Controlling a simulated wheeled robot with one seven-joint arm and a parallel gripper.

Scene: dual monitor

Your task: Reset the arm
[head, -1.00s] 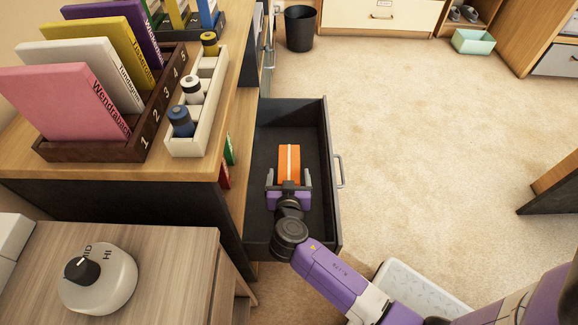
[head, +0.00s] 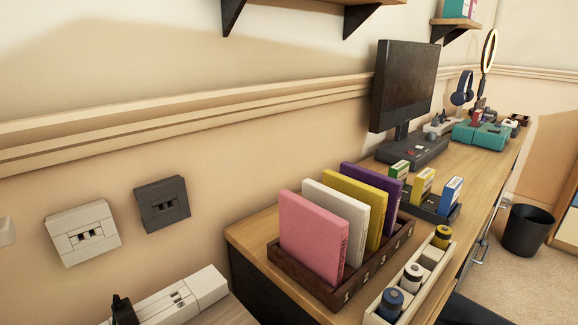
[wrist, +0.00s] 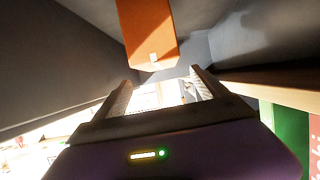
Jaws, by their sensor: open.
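My gripper (wrist: 160,77) shows only in the wrist view, with its two fingers apart and nothing between them. An orange box (wrist: 148,38) with a small pale mark on its lower end is at the top centre of that view, beyond the fingertips and apart from them. Dark grey drawer walls (wrist: 55,75) surround it. The head view does not show my arm, my gripper or the orange box.
In the head view, a wooden desk (head: 253,240) bears a brown rack (head: 318,292) of coloured books, a white tray (head: 378,318) with small spools, and a dark monitor (head: 403,85). A black bin (head: 527,231) stands on the floor. A green item (wrist: 286,130) is at the wrist view's right.

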